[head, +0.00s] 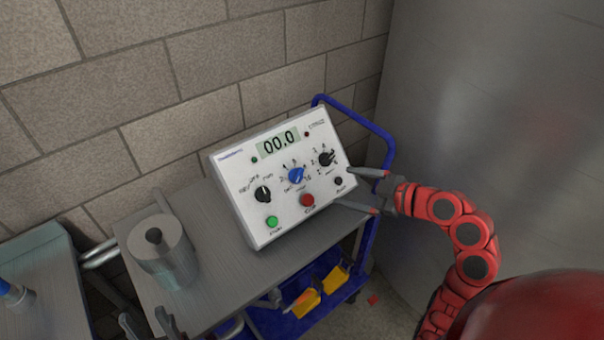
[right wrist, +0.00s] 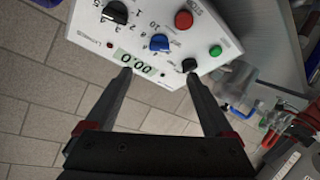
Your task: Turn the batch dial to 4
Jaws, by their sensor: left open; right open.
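A white control box (head: 240,205) stands on the cart with three knobs on its sloped face. A blue knob (head: 296,175) is in the middle, with small marks around it; a black knob (head: 263,194) is to its left and another black knob (head: 326,159) to its right. The lettering is too small to tell which is the batch dial. The blue knob also shows in the right wrist view (right wrist: 159,42). My right gripper (head: 345,188) is open and empty by the box's right edge. My left gripper (head: 148,324) is open, low at the picture's bottom left, apart from the box.
The display (head: 278,143) reads 00.0. A metal cylinder (head: 165,262) stands left on the grey cart top (head: 205,295). A blue handle (head: 365,119) rises behind the box.

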